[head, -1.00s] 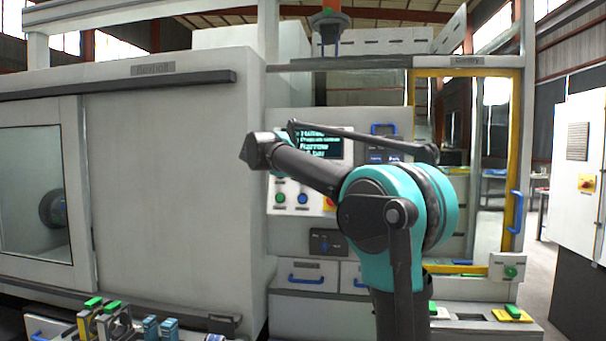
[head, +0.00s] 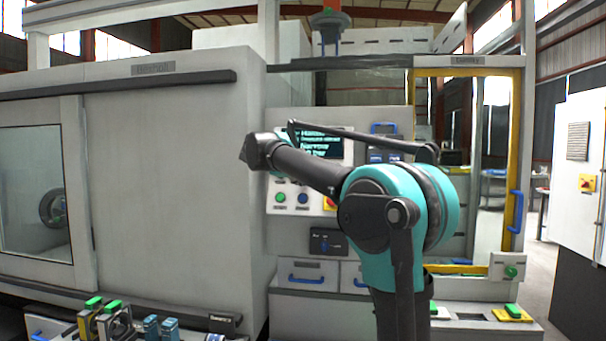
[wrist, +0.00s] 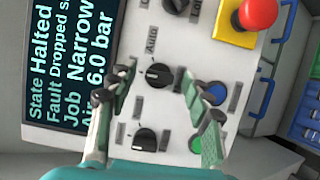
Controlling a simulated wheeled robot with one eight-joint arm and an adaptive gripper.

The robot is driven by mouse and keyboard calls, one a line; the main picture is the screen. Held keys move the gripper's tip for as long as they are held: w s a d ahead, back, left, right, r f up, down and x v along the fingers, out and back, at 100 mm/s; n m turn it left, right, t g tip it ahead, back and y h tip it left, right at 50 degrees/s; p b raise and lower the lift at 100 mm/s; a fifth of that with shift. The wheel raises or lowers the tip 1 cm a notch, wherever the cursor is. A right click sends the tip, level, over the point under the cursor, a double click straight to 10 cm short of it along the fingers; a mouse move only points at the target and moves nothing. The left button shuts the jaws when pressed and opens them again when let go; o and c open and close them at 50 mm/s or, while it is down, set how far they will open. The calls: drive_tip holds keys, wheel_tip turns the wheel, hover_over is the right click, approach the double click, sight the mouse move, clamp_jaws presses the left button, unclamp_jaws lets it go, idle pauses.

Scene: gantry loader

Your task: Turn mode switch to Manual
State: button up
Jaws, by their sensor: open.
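In the wrist view the control panel shows tilted, with several black rotary knobs in a row. The middle knob (wrist: 158,75) sits between my fingertips and has a label reading "Auto" (wrist: 152,40) near it; its other labels are too small to read. My gripper (wrist: 158,82) is open, one finger on each side of this knob; I cannot tell whether either finger touches it. Another knob (wrist: 145,140) lies lower, between the fingers, and a third (wrist: 175,5) is at the top edge.
A red emergency stop (wrist: 258,12) on yellow is at the upper right. A blue button (wrist: 217,93) and a green button (wrist: 196,143) lie by the right finger. The screen (wrist: 70,60) reads "Halted". A blue handle (wrist: 262,98) is farther right.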

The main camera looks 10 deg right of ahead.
drive_tip(key=v, duration=1.2)
drive_tip(key=shift+f, duration=0.1)
drive_tip(key=s+d+f+m+g+y, duration=0.15)
drive_tip(key=s+d+f, duration=0.25)
drive_tip(key=f, duration=0.7)
drive_tip(key=s+d+f+m+g+y, duration=0.1)
drive_tip(key=s+d+f+m+g, duration=0.2)
drive_tip(key=f, duration=0.8)
drive_tip(key=s+d+f+m+g+y, duration=0.1)
drive_tip(key=s+d+f, duration=0.35)
drive_tip(key=f, duration=0.65)
drive_tip(key=s+f+m+g+y, duration=0.1)
drive_tip(key=s+f+m+y, duration=0.5)
drive_tip(key=s+f, duration=1.5)
wheel_tip(320, 180, down, 3)
drive_tip(key=shift+s+d+f, duration=0.1)
drive_tip(key=shift+s+d, duration=0.05)
drive_tip(key=shift+d, duration=0.2)
